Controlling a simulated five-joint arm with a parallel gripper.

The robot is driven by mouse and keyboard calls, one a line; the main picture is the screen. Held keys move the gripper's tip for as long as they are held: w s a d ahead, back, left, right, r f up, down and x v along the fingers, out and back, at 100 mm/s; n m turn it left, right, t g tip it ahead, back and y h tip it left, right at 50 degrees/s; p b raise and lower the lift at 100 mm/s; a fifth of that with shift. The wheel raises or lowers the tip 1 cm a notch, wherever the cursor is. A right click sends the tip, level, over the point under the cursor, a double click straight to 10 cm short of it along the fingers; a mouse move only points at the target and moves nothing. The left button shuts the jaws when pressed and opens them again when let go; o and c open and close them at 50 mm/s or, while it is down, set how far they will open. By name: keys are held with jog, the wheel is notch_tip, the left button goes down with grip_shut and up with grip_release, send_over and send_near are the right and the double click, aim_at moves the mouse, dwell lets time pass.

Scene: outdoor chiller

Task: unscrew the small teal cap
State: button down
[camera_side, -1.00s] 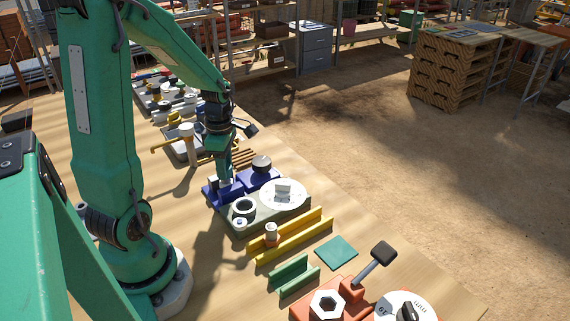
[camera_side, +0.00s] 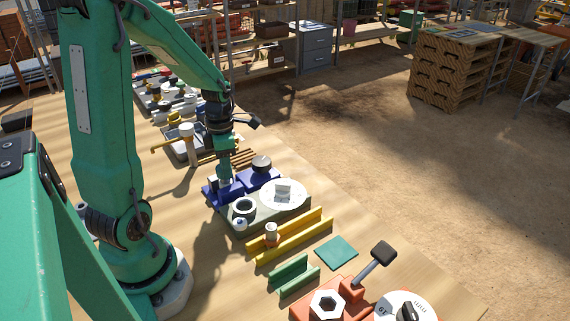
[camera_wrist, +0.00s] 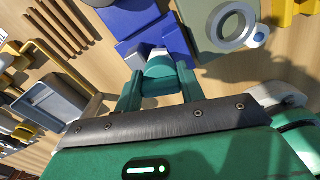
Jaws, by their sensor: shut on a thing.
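The small teal cap (camera_wrist: 160,72) sits between my two fingers in the wrist view, with a pale grey-white part at its far end. My gripper (camera_wrist: 158,82) is shut on the cap from both sides. Beyond it is the blue block (camera_wrist: 138,20). In the side view my gripper (camera_side: 224,171) points down over the left part of the blue block (camera_side: 257,179). The fingers hide most of the cap there. I cannot tell whether the cap still touches what is under it.
A grey-green base (camera_side: 262,216) with a white disc (camera_side: 283,194) and a ring (camera_side: 244,206) stands close in front. Yellow rails (camera_side: 293,238) lie further forward. Bare table shows right of the blocks.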

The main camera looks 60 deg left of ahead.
jog(key=shift+r, duration=0.75)
dwell(0.4)
jog(key=shift+r, duration=1.9)
jog(key=c, duration=1.6)
grip_release()
grip_shut()
